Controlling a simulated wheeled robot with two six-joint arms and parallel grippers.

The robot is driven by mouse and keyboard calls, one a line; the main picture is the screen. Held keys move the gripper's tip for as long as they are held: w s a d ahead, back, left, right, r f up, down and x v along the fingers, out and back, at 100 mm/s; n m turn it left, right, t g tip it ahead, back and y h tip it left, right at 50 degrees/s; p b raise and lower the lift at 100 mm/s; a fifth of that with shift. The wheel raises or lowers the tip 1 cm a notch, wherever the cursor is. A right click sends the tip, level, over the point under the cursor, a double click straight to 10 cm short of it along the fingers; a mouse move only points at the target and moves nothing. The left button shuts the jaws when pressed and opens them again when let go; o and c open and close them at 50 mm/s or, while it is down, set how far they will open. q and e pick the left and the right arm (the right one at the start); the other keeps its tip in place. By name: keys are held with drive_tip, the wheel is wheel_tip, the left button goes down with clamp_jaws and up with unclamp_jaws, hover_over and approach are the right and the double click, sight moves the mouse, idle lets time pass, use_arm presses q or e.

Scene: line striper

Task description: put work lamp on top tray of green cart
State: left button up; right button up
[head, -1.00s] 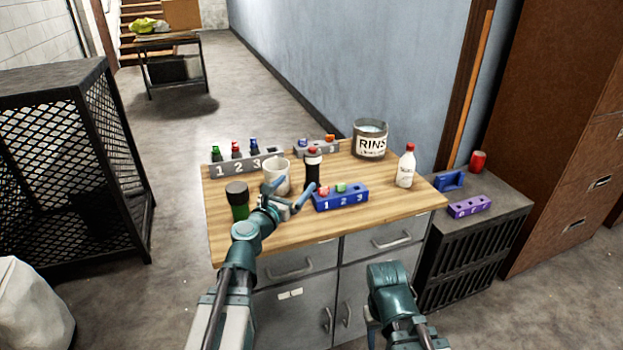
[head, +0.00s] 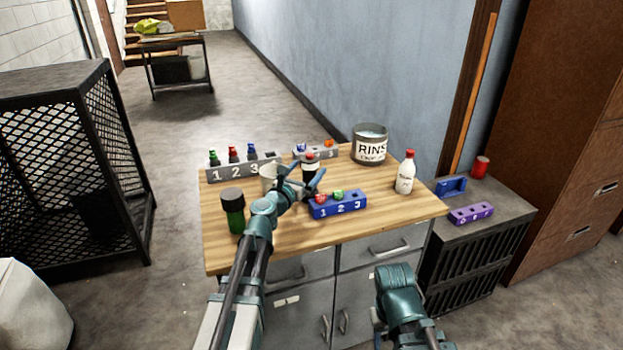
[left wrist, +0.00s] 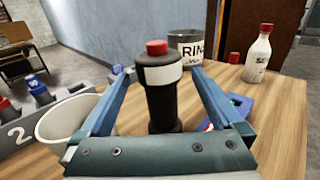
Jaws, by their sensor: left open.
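A black upright cylinder with a white band and a red top, which looks like the work lamp (head: 309,163), stands on the wooden worktop (head: 285,238). It also shows in the left wrist view (left wrist: 162,92). My left gripper (head: 306,180) is open, low over the worktop, with its fingers reaching along both sides of the lamp. In the left wrist view the lamp stands between the two fingers (left wrist: 160,76), with gaps on both sides. In the head view the gripper hides the lamp's lower part. I see no green cart. My right gripper's fingers are not visible.
A white mug (head: 269,178) stands close left of the lamp; a blue numbered block (head: 338,208) lies close right. A green bottle (head: 233,212), grey rack (head: 215,175), labelled pail (head: 370,150) and white bottle (head: 404,175) share the worktop. The front right is clear.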

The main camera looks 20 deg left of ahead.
use_arm(q)
drive_tip(key=shift+w, duration=0.9)
drive_tip(key=shift+w+d, duration=0.3)
drive_tip(key=shift+w, duration=0.05)
drive_tip(key=shift+s+a, duration=0.1)
drive_tip(key=shift+c, duration=0.4)
clamp_jaws()
